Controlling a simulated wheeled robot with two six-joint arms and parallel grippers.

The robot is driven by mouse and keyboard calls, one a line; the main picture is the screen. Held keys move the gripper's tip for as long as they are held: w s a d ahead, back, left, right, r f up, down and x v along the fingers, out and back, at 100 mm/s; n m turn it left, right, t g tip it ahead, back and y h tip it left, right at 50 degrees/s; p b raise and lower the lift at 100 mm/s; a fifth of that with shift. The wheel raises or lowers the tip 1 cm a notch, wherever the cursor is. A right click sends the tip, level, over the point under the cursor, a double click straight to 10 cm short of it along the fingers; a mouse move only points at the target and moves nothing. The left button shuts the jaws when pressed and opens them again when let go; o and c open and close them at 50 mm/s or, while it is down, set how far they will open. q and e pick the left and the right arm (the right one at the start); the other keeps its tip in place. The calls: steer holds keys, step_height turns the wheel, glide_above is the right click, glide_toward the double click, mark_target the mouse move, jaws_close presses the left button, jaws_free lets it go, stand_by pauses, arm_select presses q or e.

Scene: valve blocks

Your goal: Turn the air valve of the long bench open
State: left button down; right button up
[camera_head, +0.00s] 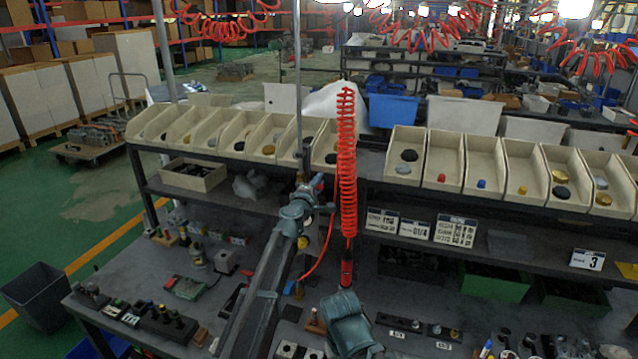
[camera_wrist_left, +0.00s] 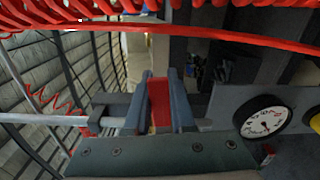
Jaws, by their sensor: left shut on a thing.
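My left gripper (camera_head: 316,184) reaches the upright post at the back of the long bench (camera_head: 215,262). In the left wrist view my left gripper (camera_wrist_left: 162,98) is shut on a red handle (camera_wrist_left: 160,105), held between its two grey fingers. I take this red part to be the air valve's handle. A round white pressure gauge (camera_wrist_left: 262,118) is on the right, beside a grey plate. The valve body is mostly hidden by the gripper, and I cannot tell how far the handle is turned. Part of my other arm shows at the bottom of the head view; its fingers do not show.
A red coiled hose (camera_head: 347,160) hangs just right of my left gripper. A row of cream bins (camera_head: 440,160) stands on the shelf. Small parts and fixtures cover much of the bench top. A grey bin (camera_head: 40,300) stands on the floor at left.

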arm_select(q)
steer(key=shift+w+a+r+n+p, duration=0.15)
steer(key=shift+r+n+p, duration=0.3)
steer(key=shift+n, duration=0.5)
steer(key=shift+s+a+r+n+p, duration=0.15)
steer(key=shift+r+n+p, duration=0.3)
steer(key=shift+n, duration=0.55)
steer(key=shift+w+a+r+n+p, duration=0.2)
steer(key=shift+r+n+p, duration=0.25)
steer(key=shift+n, duration=0.5)
steer(key=c, duration=0.8)
jaws_free()
steer(key=shift+r, duration=0.1)
steer(key=shift+o, duration=0.2)
steer(key=shift+s+a, duration=0.1)
steer(key=shift+s, duration=0.05)
steer(key=v, duration=1.3)
steer(key=shift+s, duration=0.3)
steer(key=shift+a, duration=0.1)
